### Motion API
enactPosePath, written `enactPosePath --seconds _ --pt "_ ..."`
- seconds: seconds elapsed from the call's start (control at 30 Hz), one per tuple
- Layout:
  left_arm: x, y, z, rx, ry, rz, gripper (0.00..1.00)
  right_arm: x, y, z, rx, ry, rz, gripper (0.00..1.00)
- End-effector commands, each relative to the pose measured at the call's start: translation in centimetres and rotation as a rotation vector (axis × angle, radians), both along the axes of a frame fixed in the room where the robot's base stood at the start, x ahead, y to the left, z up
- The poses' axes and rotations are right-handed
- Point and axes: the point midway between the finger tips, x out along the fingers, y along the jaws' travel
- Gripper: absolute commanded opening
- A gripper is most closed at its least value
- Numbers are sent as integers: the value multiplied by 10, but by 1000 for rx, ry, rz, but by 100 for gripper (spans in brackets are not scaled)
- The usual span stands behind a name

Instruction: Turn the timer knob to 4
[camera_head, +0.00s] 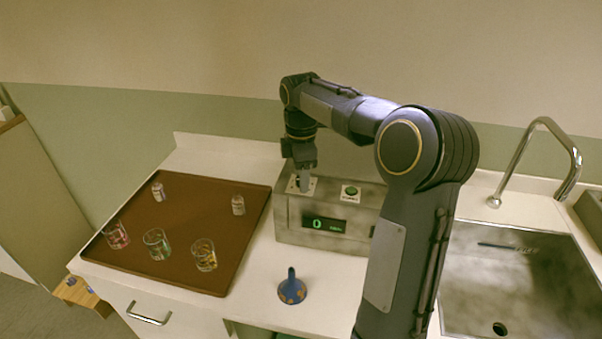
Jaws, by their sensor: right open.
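The timer is a grey, stained box (291,224) at the back of the counter. Its front display (324,225) reads a green 0. A green button (351,191) sits on a white plate on its top right. My right gripper (304,186) points down over the white plate at the top left of the box, where the knob would be. The fingers hide most of that spot, and I cannot tell whether they touch the knob. The right gripper is open. My left gripper is not in view.
A brown tray (185,225) at left holds several glasses and two small bottles. A blue funnel-like item (292,288) stands in front of the box. A sink (515,290) with a tall faucet (541,150) is at right. My right arm covers the counter between.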

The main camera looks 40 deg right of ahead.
Motion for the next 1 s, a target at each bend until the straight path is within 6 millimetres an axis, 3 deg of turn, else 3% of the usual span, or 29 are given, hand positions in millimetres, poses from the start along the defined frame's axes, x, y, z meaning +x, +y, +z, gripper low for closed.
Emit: enactPosePath --seconds 0.1,0.43,0.77,1.0 --pt "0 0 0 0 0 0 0 0 0 0 0 0 0 46" --pt "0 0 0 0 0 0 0 0 0 0 0 0 0 4" --pt "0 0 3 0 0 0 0 0 0 1 0 0 -50 4" --pt "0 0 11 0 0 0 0 1 0 2 0 1 -199 4"
